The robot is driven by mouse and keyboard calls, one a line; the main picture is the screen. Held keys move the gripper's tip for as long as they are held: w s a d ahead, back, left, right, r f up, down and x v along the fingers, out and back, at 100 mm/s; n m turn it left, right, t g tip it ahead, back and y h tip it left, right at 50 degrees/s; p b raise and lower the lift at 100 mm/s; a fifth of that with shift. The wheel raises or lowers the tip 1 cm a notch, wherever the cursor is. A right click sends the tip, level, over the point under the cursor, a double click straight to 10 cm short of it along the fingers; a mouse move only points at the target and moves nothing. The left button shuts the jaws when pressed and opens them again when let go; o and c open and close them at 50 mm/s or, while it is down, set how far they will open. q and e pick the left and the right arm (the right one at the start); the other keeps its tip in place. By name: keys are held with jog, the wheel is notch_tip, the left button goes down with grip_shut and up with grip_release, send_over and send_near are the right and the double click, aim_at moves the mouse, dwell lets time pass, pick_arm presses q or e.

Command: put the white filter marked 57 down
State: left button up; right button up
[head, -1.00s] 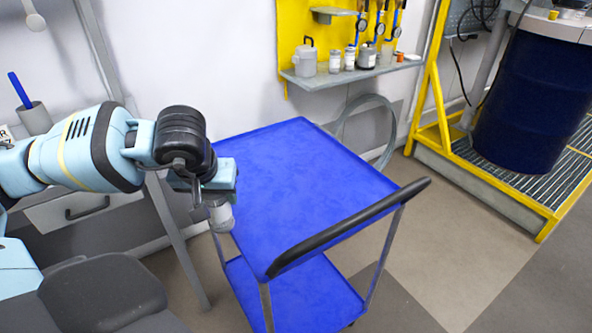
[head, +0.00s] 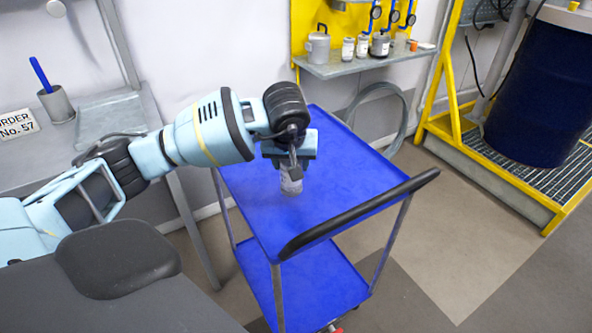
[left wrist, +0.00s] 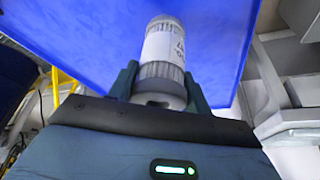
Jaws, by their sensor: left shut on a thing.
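The white filter (head: 291,182) is a small pale cylinder with a printed label. It hangs upright below my left gripper (head: 289,165), over the blue top of the cart (head: 335,165). In the left wrist view the filter (left wrist: 163,50) sits between the two fingers of the left gripper (left wrist: 158,88), which are shut on its ribbed grey end. Part of its dark marking shows there, but I cannot read it in full. I cannot tell whether the filter's lower end touches the cart top. My right gripper is not in view.
The cart's black handle (head: 360,213) runs along its near right side. The rest of the cart top is bare. A grey shelf (head: 370,62) with several containers is behind. A workbench (head: 85,160) with an order sign (head: 18,124) stands left; a blue drum (head: 540,90) stands right.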

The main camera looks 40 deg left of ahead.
pick_arm(q)
jog(key=shift+w+d, duration=0.35)
jog(key=shift+w, duration=0.4)
jog(key=shift+f, duration=1.8)
jog(key=shift+f, duration=0.15)
jog(key=o, duration=1)
jog(key=shift+c, duration=0.2)
jog(key=shift+s+r, duration=0.15)
jog(key=shift+r, duration=0.45)
jog(key=v, duration=1.1)
jog(key=shift+p, duration=0.45)
